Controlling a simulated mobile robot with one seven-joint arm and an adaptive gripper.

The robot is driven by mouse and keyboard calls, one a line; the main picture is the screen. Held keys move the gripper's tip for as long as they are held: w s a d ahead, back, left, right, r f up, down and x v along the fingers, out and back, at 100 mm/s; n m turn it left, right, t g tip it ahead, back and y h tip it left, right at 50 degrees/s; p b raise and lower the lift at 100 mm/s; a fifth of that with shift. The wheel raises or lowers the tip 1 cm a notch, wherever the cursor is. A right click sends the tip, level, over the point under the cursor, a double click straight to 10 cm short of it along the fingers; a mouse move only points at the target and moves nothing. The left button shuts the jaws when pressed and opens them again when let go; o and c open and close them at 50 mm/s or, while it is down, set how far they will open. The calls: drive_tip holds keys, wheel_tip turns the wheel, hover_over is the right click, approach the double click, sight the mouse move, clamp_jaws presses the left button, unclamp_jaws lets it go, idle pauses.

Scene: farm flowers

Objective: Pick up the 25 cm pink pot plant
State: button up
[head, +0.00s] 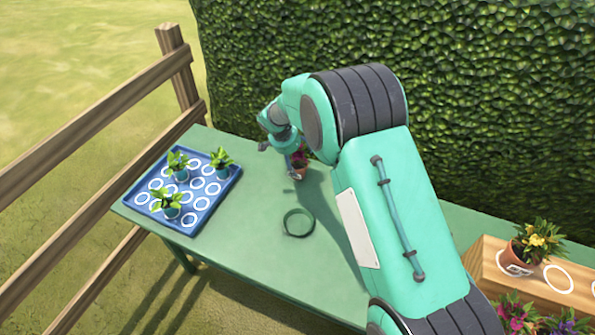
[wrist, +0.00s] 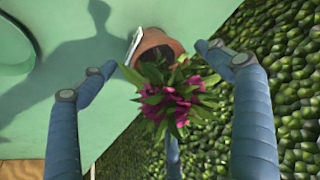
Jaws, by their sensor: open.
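A terracotta pot plant with pink flowers (wrist: 175,100) is in the wrist view, its pot (wrist: 155,42) bearing a white label. It also shows in the head view (head: 300,163) on the green table, partly hidden by my arm. My gripper (wrist: 155,57) is open, with one blue finger on each side of the plant; a further finger shows partly behind the flowers. I see gaps between the side fingertips and the pot. In the head view my gripper (head: 288,148) is at the pot, its fingers mostly hidden. The 25 cm size cannot be read.
A blue tray (head: 213,207) with several small green plants stands on the table's left. A dark green ring (head: 298,222) lies mid-table. A wooden planter (head: 490,262) with potted flowers, some pink, is at right. A hedge (head: 480,110) borders the table's back; a fence (head: 90,125) stands left.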

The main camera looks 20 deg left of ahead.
sight(297, 166)
drive_tip(key=shift+f, duration=0.1)
drive_tip(key=shift+b+x, duration=0.8)
drive_tip(key=shift+x, duration=1.75)
drive_tip(key=shift+w+a, duration=0.1)
drive_tip(key=shift+c, duration=0.3)
drive_tip(key=c, duration=1.5)
drive_tip(key=shift+r, duration=0.25)
